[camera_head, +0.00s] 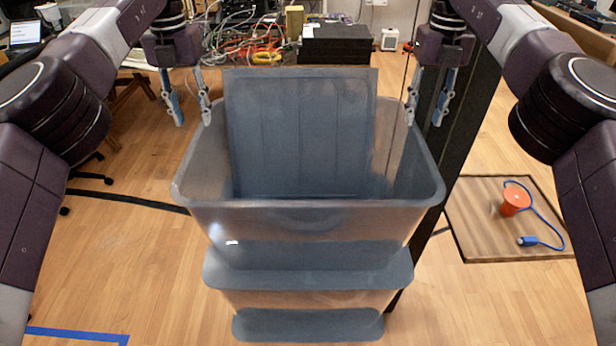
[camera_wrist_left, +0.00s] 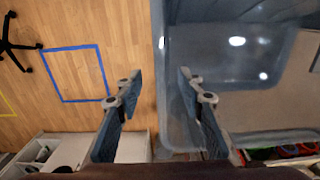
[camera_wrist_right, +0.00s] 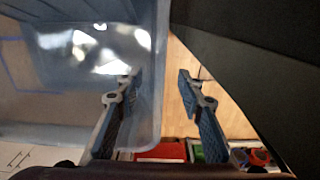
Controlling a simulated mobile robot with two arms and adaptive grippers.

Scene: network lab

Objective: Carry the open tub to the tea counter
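The open tub (camera_head: 310,215) is a translucent grey bin at the centre of the head view, on top of a stack of similar tubs (camera_head: 310,280). A flat blue-grey panel (camera_head: 300,130), perhaps a lid, stands upright at its far side. My left gripper (camera_head: 193,120) is open at the tub's left rim. In the left wrist view its fingers (camera_wrist_left: 162,78) are on either side of the tub's wall, apart from each other. My right gripper (camera_head: 423,118) is open at the right rim, and its fingers (camera_wrist_right: 158,78) also straddle the wall. I cannot tell whether they touch it.
A dark upright panel (camera_head: 465,150) stands close to the tub's right side. A wooden board (camera_head: 480,235) at right holds an orange spool (camera_head: 515,202) and blue cable. Behind are tangled cables (camera_head: 265,50) and a black box (camera_head: 336,45). Wooden floor at left is mostly clear.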

